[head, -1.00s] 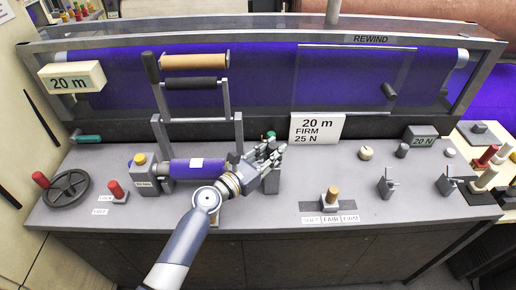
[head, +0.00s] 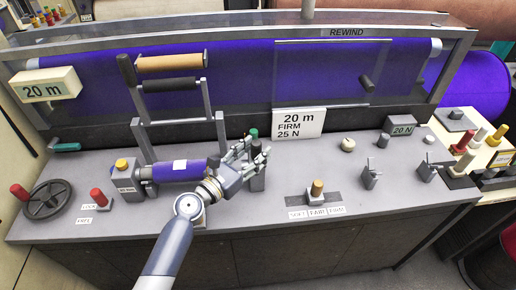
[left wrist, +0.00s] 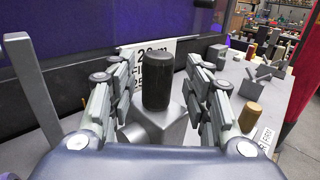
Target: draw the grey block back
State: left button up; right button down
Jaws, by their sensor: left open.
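My left gripper (left wrist: 160,85) is open, with one finger on each side of the knob. I cannot tell whether either finger touches it. In the head view my left gripper (head: 252,160) is at the right end of the small purple roll (head: 178,171). My right gripper is not in view.
A sign reading 20 m, FIRM, 25 N (head: 298,122) stands behind my gripper. A tan-topped selector (head: 316,189) is to the right. A red lever (head: 98,197) and a handwheel (head: 48,199) are at the left.

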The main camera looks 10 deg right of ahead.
pick_arm(q)
jog(key=v, duration=1)
jog(key=shift+s, duration=0.15)
jog(key=shift+d, duration=0.15)
